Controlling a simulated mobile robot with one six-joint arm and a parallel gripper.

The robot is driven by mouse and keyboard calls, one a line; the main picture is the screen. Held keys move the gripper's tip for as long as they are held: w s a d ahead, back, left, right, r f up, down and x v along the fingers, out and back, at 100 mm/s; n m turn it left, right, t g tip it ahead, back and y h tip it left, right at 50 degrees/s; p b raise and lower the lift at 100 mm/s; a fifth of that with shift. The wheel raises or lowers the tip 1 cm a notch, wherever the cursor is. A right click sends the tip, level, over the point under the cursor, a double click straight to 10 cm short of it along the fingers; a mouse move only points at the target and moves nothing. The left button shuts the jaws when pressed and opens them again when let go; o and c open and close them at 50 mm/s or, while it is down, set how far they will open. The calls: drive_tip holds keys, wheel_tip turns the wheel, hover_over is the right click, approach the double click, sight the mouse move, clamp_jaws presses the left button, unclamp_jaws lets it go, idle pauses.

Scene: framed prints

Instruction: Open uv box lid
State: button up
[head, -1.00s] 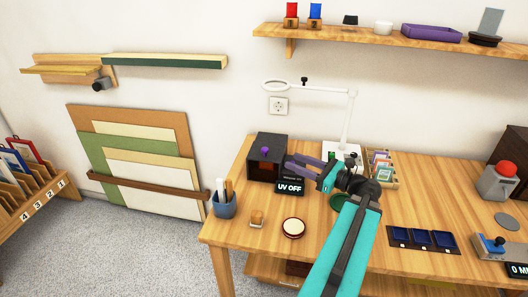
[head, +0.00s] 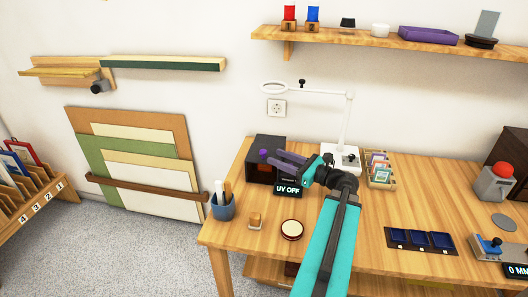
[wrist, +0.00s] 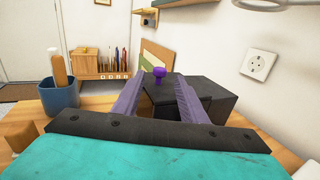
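The UV box (head: 262,172) is a dark box at the back left of the wooden table, with a display in front of it reading "UV OFF" (head: 288,188). A purple knob (wrist: 159,74) stands on the box in the wrist view; in the head view it shows (head: 263,153) just left of my fingertips. My gripper (head: 272,157) has purple fingers, apart from each other. In the wrist view the open gripper (wrist: 160,85) frames the knob, which lies a little beyond the fingertips. The lid looks shut. I cannot tell whether any finger touches the knob.
A blue cup (head: 222,207) with tools stands left of the box. A magnifier lamp (head: 346,130) and a rack of small framed cards (head: 379,172) stand to the right. A round disc (head: 292,229) lies in front. A wall socket (wrist: 260,65) is above.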

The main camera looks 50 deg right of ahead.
sight(266, 153)
drive_tip(key=shift+w+a+p, duration=0.1)
drive_tip(key=shift+w+a, duration=0.1)
drive_tip(key=shift+w, duration=1)
drive_tip(key=shift+w+a+p, duration=0.1)
drive_tip(key=shift+w+a, duration=0.15)
drive_tip(key=shift+w, duration=0.95)
drive_tip(key=shift+w+a+p, duration=0.1)
drive_tip(key=shift+w+a, duration=0.1)
drive_tip(key=shift+w, duration=1)
clamp_jaws()
